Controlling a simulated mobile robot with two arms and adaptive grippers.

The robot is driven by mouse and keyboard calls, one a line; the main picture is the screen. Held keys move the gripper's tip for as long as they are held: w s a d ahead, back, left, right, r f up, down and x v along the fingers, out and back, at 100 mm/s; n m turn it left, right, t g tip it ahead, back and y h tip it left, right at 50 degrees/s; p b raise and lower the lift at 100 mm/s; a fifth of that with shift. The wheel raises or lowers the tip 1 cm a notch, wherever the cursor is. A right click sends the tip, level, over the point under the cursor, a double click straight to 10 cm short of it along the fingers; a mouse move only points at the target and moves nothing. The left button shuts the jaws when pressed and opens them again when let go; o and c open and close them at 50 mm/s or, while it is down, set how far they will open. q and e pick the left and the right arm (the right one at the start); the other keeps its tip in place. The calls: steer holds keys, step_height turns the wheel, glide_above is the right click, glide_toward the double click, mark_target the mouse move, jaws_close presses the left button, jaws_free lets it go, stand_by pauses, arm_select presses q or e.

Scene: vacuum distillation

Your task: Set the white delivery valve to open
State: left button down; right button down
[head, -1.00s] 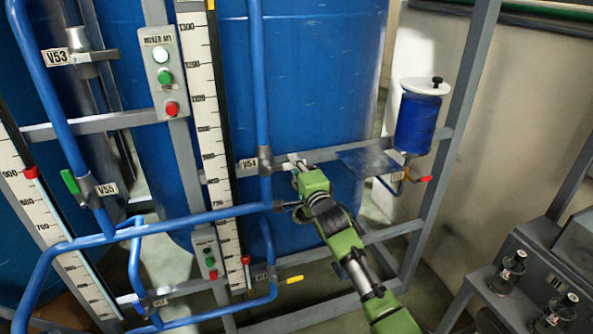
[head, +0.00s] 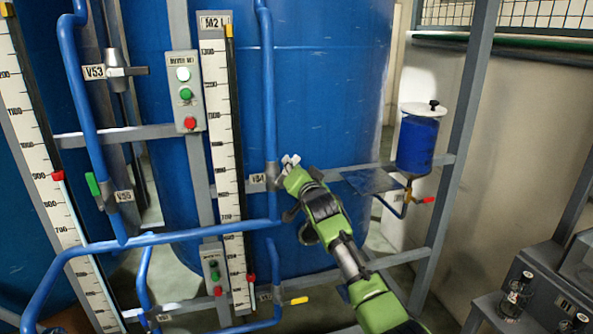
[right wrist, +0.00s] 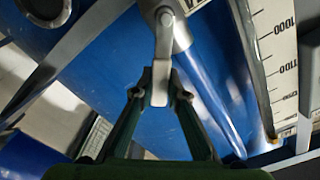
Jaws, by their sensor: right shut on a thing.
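The valve labelled V54 (head: 272,174) sits on the blue vertical pipe in the middle of the head view. Its pale handle (head: 291,161) shows at the tip of my right gripper (head: 287,169). In the right wrist view the light grey-white handle (right wrist: 161,82) hangs from the valve body (right wrist: 164,20) down between the fingertips (right wrist: 160,97). My right gripper is shut on this handle. The handle's inner end is partly hidden in the head view. My left gripper is not in view.
Valve V53 (head: 118,71) and green-handled V55 (head: 93,184) are to the left. A yellow handle (head: 299,300) is low on the frame. A blue vessel (head: 417,145) with a red-handled valve (head: 429,200) is to the right. A large blue tank (head: 330,90) stands behind.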

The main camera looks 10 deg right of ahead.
steer(key=shift+a+r+n, duration=0.45)
steer(key=shift+a+n, duration=0.1)
steer(key=shift+n, duration=0.35)
steer(key=n, duration=0.1)
steer(key=a+n, duration=0.1)
steer(key=shift+a+r+n, duration=0.25)
steer(key=shift+r+n, duration=0.05)
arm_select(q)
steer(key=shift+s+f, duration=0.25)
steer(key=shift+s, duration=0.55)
arm_select(e)
steer(key=shift+a+r+n, duration=0.1)
steer(key=shift+a+n, duration=0.7)
steer(key=shift+n, duration=0.5)
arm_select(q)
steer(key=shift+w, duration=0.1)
arm_select(e)
steer(key=c, duration=2)
jaws_free()
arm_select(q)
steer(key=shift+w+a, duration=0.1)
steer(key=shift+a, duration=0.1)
arm_select(e)
steer(key=shift+o, duration=0.2)
steer(key=shift+s, duration=0.1)
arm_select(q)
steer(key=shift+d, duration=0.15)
arm_select(e)
steer(key=s, duration=1.2)
steer(key=shift+d, duration=0.15)
